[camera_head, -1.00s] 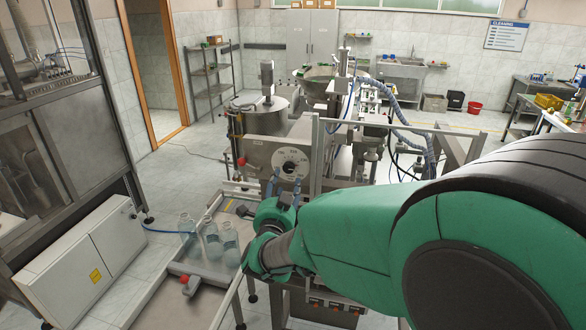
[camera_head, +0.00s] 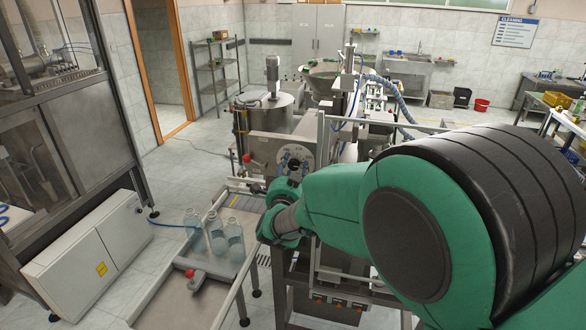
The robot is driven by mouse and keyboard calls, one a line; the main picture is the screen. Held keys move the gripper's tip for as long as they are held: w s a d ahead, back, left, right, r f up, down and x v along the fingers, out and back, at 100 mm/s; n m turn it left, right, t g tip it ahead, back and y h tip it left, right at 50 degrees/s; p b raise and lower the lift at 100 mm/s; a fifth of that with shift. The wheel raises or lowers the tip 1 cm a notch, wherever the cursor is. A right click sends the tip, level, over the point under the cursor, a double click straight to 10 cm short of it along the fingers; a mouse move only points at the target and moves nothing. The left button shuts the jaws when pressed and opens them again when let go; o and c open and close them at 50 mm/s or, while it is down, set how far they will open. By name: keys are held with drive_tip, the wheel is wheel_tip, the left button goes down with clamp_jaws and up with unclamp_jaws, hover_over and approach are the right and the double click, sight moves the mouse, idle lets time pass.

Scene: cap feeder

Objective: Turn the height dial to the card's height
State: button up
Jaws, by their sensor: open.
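The dial (camera_head: 295,152) is a round pale face with dark marks around its rim, on the front of a grey metal box in the middle of the head view. My gripper (camera_head: 294,166) is open, its bluish fingers raised in front of the dial's face and overlapping it in the picture. The dial's centre is partly hidden. Whether the fingers touch it, and where the dial points, I cannot tell. I cannot make out a height card.
Several clear bottles (camera_head: 218,238) stand on a metal tray at the lower left, near my wrist. A steel tank (camera_head: 272,108) and a red knob (camera_head: 246,158) are beside the dial. A metal frame post (camera_head: 321,148) rises just right of it.

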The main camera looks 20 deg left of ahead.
drive_tip(key=shift+c, duration=0.2)
drive_tip(key=c, duration=1.1)
drive_tip(key=shift+n, duration=0.6)
drive_tip(key=n+p, duration=0.1)
drive_tip(key=n, duration=0.1)
drive_tip(key=shift+n, duration=0.3)
drive_tip(key=n+p, duration=0.2)
drive_tip(key=n, duration=0.1)
drive_tip(key=shift+r+g, duration=0.15)
drive_tip(key=shift+g, duration=0.15)
drive_tip(key=n+h+p, duration=0.1)
drive_tip(key=n+p, duration=0.3)
drive_tip(key=shift+a+n+g+h+p, duration=0.1)
drive_tip(key=shift+n+g+h+p, duration=0.2)
drive_tip(key=shift+n+p, duration=1.05)
drive_tip(key=shift+f+n, duration=0.2)
drive_tip(key=shift+n, duration=0.05)
